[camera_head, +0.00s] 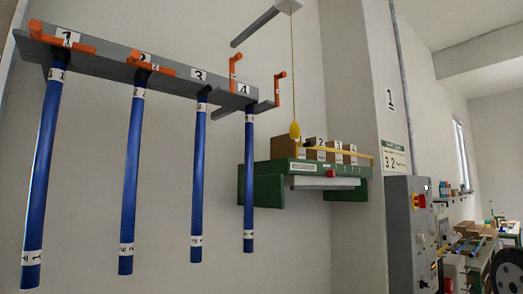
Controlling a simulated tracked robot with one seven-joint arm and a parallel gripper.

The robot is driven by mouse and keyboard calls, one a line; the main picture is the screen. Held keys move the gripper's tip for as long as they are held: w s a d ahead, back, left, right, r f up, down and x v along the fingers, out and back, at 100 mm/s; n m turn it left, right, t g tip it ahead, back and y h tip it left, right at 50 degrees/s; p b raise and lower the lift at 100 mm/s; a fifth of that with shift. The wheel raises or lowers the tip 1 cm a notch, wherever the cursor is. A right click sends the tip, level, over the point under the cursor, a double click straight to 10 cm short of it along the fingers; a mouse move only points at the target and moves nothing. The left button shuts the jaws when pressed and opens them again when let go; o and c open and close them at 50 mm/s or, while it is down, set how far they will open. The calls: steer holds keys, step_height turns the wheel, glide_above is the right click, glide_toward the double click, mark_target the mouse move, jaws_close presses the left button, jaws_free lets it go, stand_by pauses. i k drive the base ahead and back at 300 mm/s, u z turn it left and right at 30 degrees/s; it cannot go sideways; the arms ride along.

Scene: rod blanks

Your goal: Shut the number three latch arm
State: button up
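A grey rack rail (105,63) with number plates 1 to 4 runs along the upper left. The number three plate (199,74) is on it, above a blue rod (198,175) hanging upright. An orange latch arm (234,72) stands upright just right of that plate; it looks like the number three arm, raised. Another upright orange arm (278,88) stands farther right, near the number four plate (244,89). The orange arms by number one (82,46) and number two (161,69) lie roughly along the rail. My gripper is not in view.
Blue rods also hang under plates one (42,165), two (132,175) and four (249,180). A yellow knob (295,131) hangs on a cord before a green shelf (300,166) with numbered boxes. A grey control cabinet (411,235) stands right. A cluttered bench (470,247) lies beyond it.

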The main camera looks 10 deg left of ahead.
mark_target(239, 57)
steer(key=u, duration=0.9)
steer(key=k, duration=0.85)
steer(key=u, duration=0.3)
steer(key=i, duration=1)
steer(key=z, duration=0.05)
